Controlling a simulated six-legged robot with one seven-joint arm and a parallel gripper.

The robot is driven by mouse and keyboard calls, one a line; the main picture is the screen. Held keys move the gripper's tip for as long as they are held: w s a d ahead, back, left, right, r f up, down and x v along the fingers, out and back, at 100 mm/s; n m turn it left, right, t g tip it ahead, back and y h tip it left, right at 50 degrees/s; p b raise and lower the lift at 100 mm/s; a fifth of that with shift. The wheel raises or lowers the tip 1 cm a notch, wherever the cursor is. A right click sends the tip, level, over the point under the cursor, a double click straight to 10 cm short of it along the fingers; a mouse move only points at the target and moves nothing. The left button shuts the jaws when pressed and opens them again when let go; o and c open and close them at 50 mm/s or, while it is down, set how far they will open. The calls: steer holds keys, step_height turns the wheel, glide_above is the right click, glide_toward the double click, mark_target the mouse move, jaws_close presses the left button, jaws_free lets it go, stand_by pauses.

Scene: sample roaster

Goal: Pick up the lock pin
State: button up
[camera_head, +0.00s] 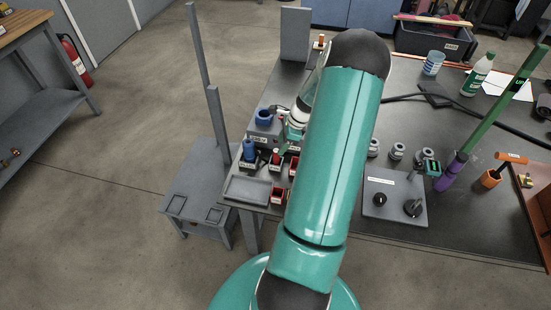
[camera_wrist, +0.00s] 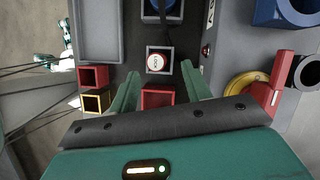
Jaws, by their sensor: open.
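The lock pin (camera_wrist: 156,62) shows in the wrist view as a round white cap with a red rim and the word LOCK, upright in a square grey holder (camera_wrist: 149,49). In the head view it is a small red pin (camera_head: 275,154) just left of my arm. My gripper (camera_wrist: 160,70) is open, with its two green fingers on the left and right of the pin's holder in the picture. Nothing is between the fingers' grip. Whether the fingers are level with the cap or above it I cannot tell. In the head view my arm hides most of the gripper.
A red bin (camera_wrist: 158,98) sits just below the pin's holder in the wrist view. A blue-topped pin (camera_head: 249,150) stands nearby, beside an empty grey tray (camera_head: 247,190). A machine with a yellow disc (camera_wrist: 246,85) and red lever (camera_wrist: 282,75) lies right of the fingers.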

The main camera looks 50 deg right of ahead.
mark_target(276, 158)
steer(key=shift+x, duration=2.8)
steer(key=shift+s+a, duration=0.1)
steer(key=shift+a, duration=0.1)
jaws_close()
steer(key=shift+r, duration=0.1)
